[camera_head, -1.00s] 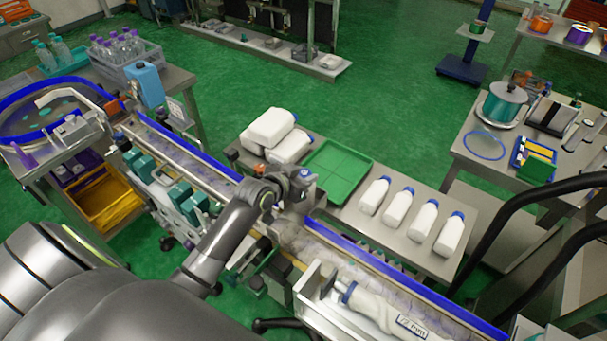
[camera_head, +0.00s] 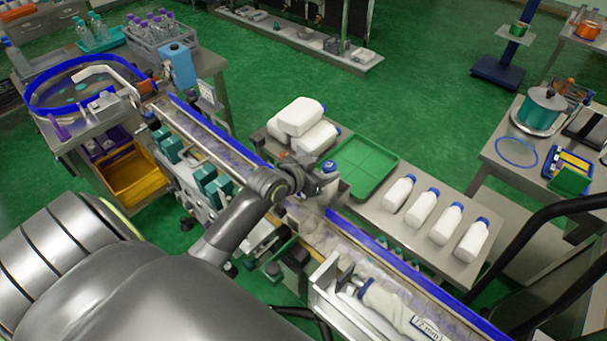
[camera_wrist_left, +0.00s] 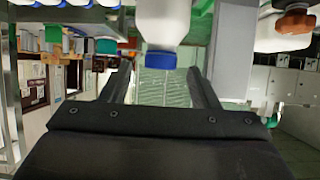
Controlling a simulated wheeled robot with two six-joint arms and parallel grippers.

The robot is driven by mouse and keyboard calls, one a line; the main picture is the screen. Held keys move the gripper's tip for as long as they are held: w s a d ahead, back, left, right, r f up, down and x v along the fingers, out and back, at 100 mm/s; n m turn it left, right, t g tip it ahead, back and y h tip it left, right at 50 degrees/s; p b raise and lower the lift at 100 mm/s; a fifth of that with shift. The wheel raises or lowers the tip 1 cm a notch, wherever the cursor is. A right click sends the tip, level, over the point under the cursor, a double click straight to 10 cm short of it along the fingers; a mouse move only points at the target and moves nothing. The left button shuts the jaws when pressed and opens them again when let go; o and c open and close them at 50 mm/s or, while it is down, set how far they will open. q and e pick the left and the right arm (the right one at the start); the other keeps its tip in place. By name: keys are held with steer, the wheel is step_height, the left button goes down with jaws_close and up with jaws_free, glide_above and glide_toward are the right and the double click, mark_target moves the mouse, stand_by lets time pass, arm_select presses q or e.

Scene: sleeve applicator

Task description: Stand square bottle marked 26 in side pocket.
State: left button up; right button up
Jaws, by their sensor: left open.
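My left gripper (camera_head: 312,178) is over the conveyor in the head view. In the left wrist view its two fingers (camera_wrist_left: 163,85) are spread with a gap between them. A white bottle with a blue cap (camera_wrist_left: 162,40) shows beyond that gap, its cap toward the fingers, and the gripper does not hold it. In the head view a blue-capped bottle (camera_head: 330,186) stands just right of the gripper, partly hidden by it. I cannot read a 26 on any bottle. I cannot pick out the side pocket. My right gripper is not in view.
A green tray (camera_head: 362,178) lies on the bench behind the conveyor. Several white blue-capped bottles (camera_head: 421,209) lie right of it, and larger white containers (camera_head: 300,117) left. Open green floor is behind.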

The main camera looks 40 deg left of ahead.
arm_select(q)
steer(key=v, duration=0.8)
steer(key=shift+s+b, duration=0.3)
steer(key=shift+b, duration=0.15)
steer(key=shift+a, duration=0.1)
